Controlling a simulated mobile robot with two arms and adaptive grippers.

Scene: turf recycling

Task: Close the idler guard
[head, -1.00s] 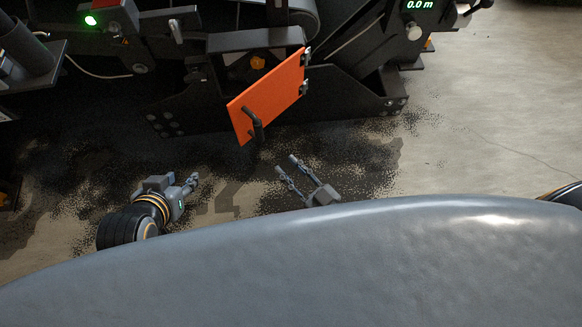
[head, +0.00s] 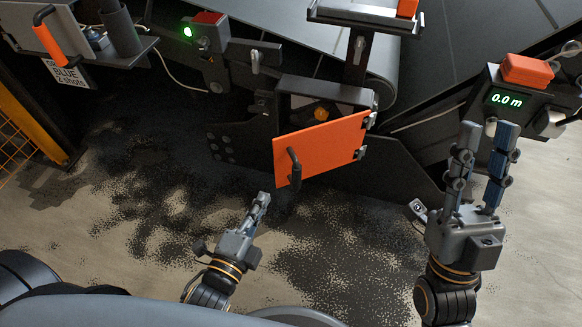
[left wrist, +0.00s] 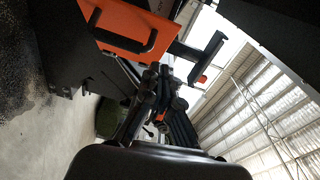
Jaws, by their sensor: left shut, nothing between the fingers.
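The idler guard (head: 330,140) is a flat orange panel, hinged at its right edge on the dark machine frame. It stands swung out, with an opening visible behind its top edge. Its black bar handle (head: 294,168) is near the free left edge. In the left wrist view the guard (left wrist: 120,22) and its handle (left wrist: 125,44) are at upper left, beyond the fingers. My left gripper (head: 264,197) is shut and empty, below and left of the handle, apart from it. My right gripper (head: 489,128) is open and empty, raised well right of the guard.
A dark box with a green 0.0 m display (head: 507,100) and red top is behind my right gripper. A green-lit switch box (head: 206,33) is at upper left. An orange-handled panel (head: 48,38) and yellow fence (head: 18,130) are far left. Speckled floor is clear below the guard.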

